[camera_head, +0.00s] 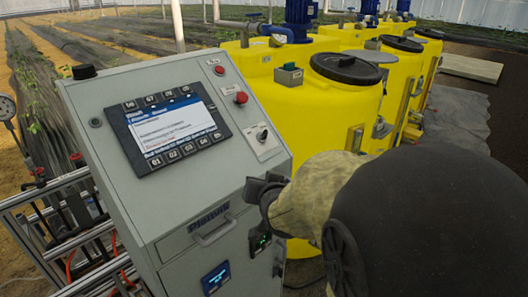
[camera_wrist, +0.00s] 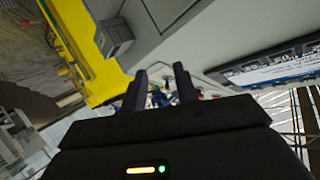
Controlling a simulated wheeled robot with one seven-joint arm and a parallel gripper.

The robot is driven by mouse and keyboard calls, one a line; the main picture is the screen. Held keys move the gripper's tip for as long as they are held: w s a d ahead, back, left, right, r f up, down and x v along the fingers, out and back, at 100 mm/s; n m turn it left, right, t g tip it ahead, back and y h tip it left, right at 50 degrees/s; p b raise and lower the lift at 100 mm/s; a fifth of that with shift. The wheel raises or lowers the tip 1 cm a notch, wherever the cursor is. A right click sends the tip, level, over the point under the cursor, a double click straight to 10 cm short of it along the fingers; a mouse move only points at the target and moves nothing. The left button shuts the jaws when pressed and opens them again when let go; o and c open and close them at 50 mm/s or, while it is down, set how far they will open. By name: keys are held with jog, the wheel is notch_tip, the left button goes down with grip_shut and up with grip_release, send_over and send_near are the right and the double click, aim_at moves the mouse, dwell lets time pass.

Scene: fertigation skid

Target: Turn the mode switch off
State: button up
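The mode switch is a small dark knob (camera_head: 262,134) on a pale plate at the right side of the grey console's (camera_head: 150,205) sloping face, beside the screen and below a red button. Its pointer looks tilted, but it is too small to read its setting. My gripper (camera_head: 264,188) is in front of the console's right edge, lower than the switch and apart from it. In the wrist view its two dark fingers (camera_wrist: 160,83) stand apart with nothing held between them. I cannot make out the switch in the wrist view.
Two red buttons (camera_head: 241,97) (camera_head: 219,69) sit above the switch. A screen (camera_head: 178,129) is left of it, and a handle (camera_head: 213,231) is below on the front. Yellow tanks (camera_head: 300,110) stand close behind on the right. A metal frame (camera_head: 70,240) is at the left.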

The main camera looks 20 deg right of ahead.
jog(key=d+r+m+t+h+b, duration=0.1)
jog(key=r+t+b, duration=0.1)
jog(key=d+r+m+t+h+b, duration=0.1)
jog(key=d+r+t, duration=0.1)
jog(key=shift+w+d+m+t+b, duration=0.1)
jog(key=shift+d+m+t+b, duration=0.2)
jog(key=shift+b, duration=0.05)
jog(key=p, duration=1.6)
send_near(267, 133)
jog(key=w, duration=0.3)
jog(key=p+x, duration=0.1)
jog(key=x, duration=0.1)
jog(key=p+x, duration=0.1)
jog(key=x, duration=0.2)
jog(key=p+x, duration=0.1)
jog(key=x, duration=0.1)
jog(key=shift+d, duration=0.4)
jog(key=shift+w+f, duration=0.15)
jog(key=shift+w, duration=0.3)
